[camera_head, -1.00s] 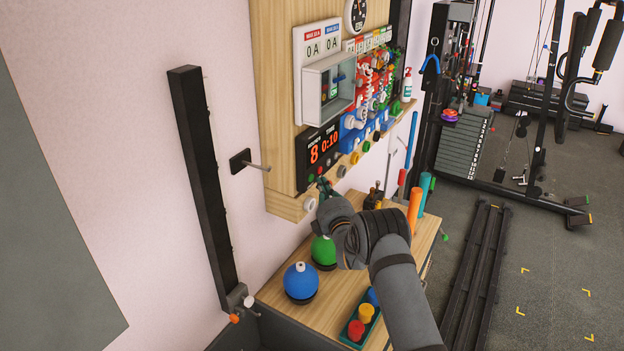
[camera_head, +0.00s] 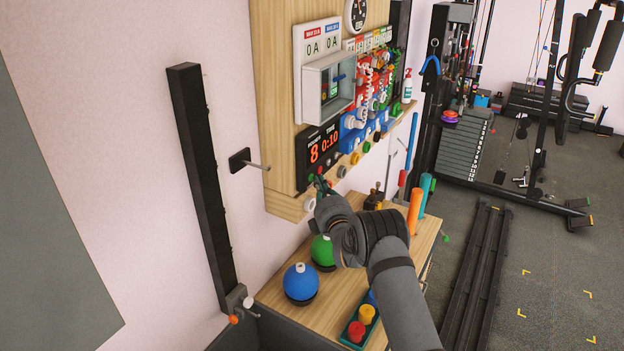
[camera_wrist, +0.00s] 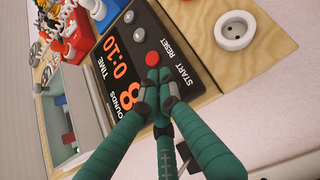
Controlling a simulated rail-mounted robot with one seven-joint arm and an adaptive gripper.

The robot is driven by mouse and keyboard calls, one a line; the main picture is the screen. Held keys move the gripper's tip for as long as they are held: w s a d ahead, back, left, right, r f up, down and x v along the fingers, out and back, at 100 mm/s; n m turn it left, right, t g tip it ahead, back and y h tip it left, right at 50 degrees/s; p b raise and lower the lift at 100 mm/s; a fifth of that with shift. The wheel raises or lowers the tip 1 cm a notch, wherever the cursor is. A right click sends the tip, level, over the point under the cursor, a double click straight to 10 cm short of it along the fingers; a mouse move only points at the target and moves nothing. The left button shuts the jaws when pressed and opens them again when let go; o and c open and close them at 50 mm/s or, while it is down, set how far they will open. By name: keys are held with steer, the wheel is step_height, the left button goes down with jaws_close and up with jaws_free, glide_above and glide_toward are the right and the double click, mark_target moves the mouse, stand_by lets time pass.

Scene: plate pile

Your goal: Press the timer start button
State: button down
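The timer (camera_head: 322,150) is a black panel on the wooden board, with red digits reading 8 and 0:10. It also shows in the wrist view (camera_wrist: 118,62), tilted, with START and RESET labels along its lower edge. A red button (camera_wrist: 152,58) and other small round buttons sit beside the labels. My gripper (camera_wrist: 159,76) has its teal fingers brought together, with the dark tips over the panel beside the START label. The tips hide the spot beside that label, and I cannot tell whether they touch it. In the head view, my gripper (camera_head: 320,184) is at the timer's lower edge.
A white round socket (camera_wrist: 234,30) is beside the timer. Below are a wooden table (camera_head: 330,292) with a blue ball-shaped object (camera_head: 300,282), a green one (camera_head: 322,250) and a tray with colored pegs (camera_head: 364,322). A peg (camera_head: 252,165) sticks out from the wall at left.

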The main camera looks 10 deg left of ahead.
steer(key=shift+w+a+b, duration=0.15)
steer(key=shift+a+b, duration=0.2)
steer(key=shift+b, duration=0.1)
stand_by(0.6)
steer(key=shift+d, duration=0.15)
steer(key=shift+s+d+b, duration=0.3)
steer(key=shift+d+b, duration=0.05)
steer(key=shift+d, duration=0.25)
steer(key=d, duration=0.1)
steer(key=s+d+b, duration=0.1)
steer(key=d, duration=0.1)
steer(key=s+d, duration=0.1)
steer(key=shift+d+b, duration=0.3)
steer(key=shift+a, duration=0.1)
stand_by(0.6)
steer(key=a+p, duration=0.1)
steer(key=p, duration=0.3)
steer(key=shift+w+r, duration=0.35)
